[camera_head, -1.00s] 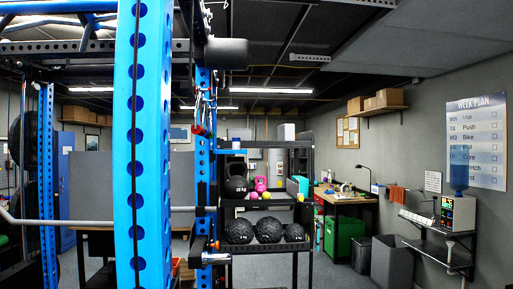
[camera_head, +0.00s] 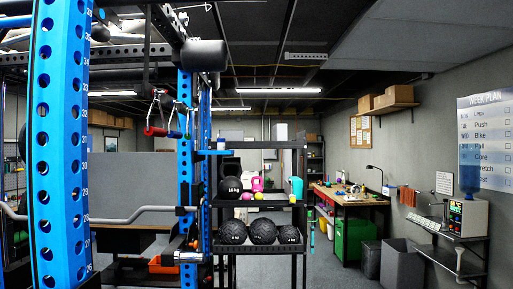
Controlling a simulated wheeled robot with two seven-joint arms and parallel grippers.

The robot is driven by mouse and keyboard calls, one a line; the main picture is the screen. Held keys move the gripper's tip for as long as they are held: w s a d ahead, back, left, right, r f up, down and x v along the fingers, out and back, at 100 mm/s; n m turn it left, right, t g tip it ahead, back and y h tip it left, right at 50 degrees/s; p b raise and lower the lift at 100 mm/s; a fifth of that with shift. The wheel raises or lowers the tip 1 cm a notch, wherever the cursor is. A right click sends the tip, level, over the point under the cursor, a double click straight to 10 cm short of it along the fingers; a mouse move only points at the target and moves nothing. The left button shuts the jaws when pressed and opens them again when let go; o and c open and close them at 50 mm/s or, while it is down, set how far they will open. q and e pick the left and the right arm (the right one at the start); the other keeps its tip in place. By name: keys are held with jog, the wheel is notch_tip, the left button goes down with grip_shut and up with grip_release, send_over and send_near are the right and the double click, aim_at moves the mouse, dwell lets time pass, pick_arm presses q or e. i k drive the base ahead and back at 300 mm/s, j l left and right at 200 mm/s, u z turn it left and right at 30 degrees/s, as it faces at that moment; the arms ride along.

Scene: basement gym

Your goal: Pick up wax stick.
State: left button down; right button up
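I cannot make out a wax stick in the head view. Several small items lie on the wooden workbench (camera_head: 345,197) at the back right, too small to tell apart. Neither of my grippers is in view.
A blue power rack (camera_head: 62,150) stands close at the left, with a bar (camera_head: 130,216) across it. A black shelf rack (camera_head: 262,206) with kettlebell and black balls stands in the middle. Floor (camera_head: 335,274) between shelf rack and bins is clear.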

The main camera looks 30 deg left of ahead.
aim_at(221, 142)
jog(key=i+l+u, duration=0.35)
jog(key=i+l, duration=0.35)
jog(key=i, duration=0.15)
